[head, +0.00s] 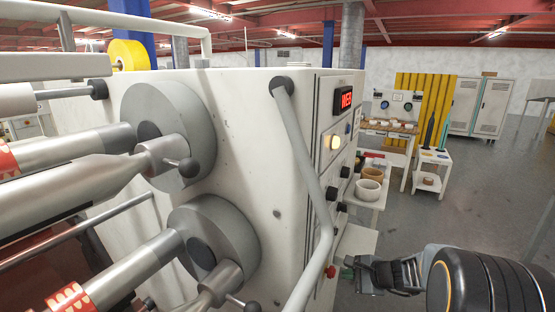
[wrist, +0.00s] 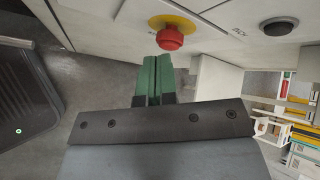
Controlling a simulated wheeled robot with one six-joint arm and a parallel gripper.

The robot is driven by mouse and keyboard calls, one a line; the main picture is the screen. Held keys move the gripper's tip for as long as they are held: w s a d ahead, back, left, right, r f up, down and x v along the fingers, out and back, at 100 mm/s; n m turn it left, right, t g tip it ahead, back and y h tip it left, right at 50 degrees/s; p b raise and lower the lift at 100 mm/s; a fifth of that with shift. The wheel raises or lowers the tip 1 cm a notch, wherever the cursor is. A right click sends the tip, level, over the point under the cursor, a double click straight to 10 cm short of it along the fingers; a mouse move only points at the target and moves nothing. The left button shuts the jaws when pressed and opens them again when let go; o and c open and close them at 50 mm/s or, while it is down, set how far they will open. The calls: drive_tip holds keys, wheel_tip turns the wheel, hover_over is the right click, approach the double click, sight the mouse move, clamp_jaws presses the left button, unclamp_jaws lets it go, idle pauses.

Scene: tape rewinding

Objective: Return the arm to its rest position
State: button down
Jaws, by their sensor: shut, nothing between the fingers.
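My gripper (head: 360,270) is at the lower right of the head view, beside the white machine's control side. In the wrist view its two green fingers (wrist: 154,62) lie together, shut and empty. They point toward the machine panel, just below a red mushroom button (wrist: 170,38) on a yellow ring. The red button also shows at the machine's lower edge in the head view (head: 330,271). The fingertips look apart from the button, though the exact gap is hard to tell. My dark arm joint (head: 490,283) fills the lower right corner.
The white machine (head: 250,110) with rollers and a bent grey handle (head: 308,170) fills the left and middle. A side table with bowls (head: 369,190) and a white trolley (head: 430,157) stand beyond. Grey floor (head: 480,205) is open at the right.

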drive_tip(key=s+a+r+n+g+h+p, duration=0.2)
drive_tip(key=s+r+n+h+p, duration=0.1)
drive_tip(key=s+r+n, duration=0.4)
drive_tip(key=s+a+r+n+g+h+p, duration=0.1)
drive_tip(key=s+a+r+n+h+p, duration=0.2)
drive_tip(key=s+r+n, duration=0.4)
drive_tip(key=s+n+h, duration=0.1)
drive_tip(key=s+n, duration=0.2)
drive_tip(key=s, duration=0.2)
drive_tip(key=shift+s+a+r+g+p, duration=0.2)
drive_tip(key=shift+s+r+g+p, duration=0.1)
drive_tip(key=shift+s+g, duration=0.1)
